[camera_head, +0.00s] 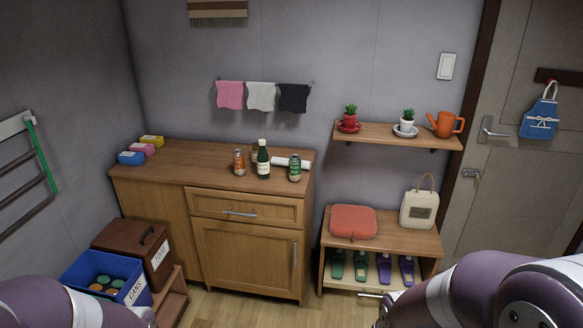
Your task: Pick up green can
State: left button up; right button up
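The green can (294,169), with a pale label band, stands upright on the top of the wooden cabinet (200,172), near its right front corner. A white roll (283,161) lies just behind it and is partly hidden. A dark green bottle (263,163) stands to its left, with an orange-red can (238,163) further left. My two arms show only at the bottom corners, well in front of and below the green can. My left gripper is out of view. A small pale bar beside my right arm may be part of the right gripper; its opening is not visible.
Another item is half hidden behind the bottle. Pink, blue and yellow boxes (142,149) sit at the cabinet's left end. A blue bin (131,293) labelled CANS holds several cans. A wall shelf (385,135) and low bench (402,241) stand right of the cabinet. The cabinet top's front middle is clear.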

aim_at(294, 159)
jog(key=z, duration=0.35)
jog(key=i+j+z, duration=0.25)
jog(key=i+z, duration=0.15)
jog(key=i+j+z, duration=0.4)
jog(key=i, duration=0.15)
jog(key=i+j+z, duration=0.35)
jog(key=i+j, duration=0.3)
jog(key=j, duration=0.15)
jog(key=i+j, duration=0.3)
jog(key=j, duration=0.2)
jog(key=i+j, duration=0.3)
jog(key=j, duration=0.15)
jog(key=z, duration=0.05)
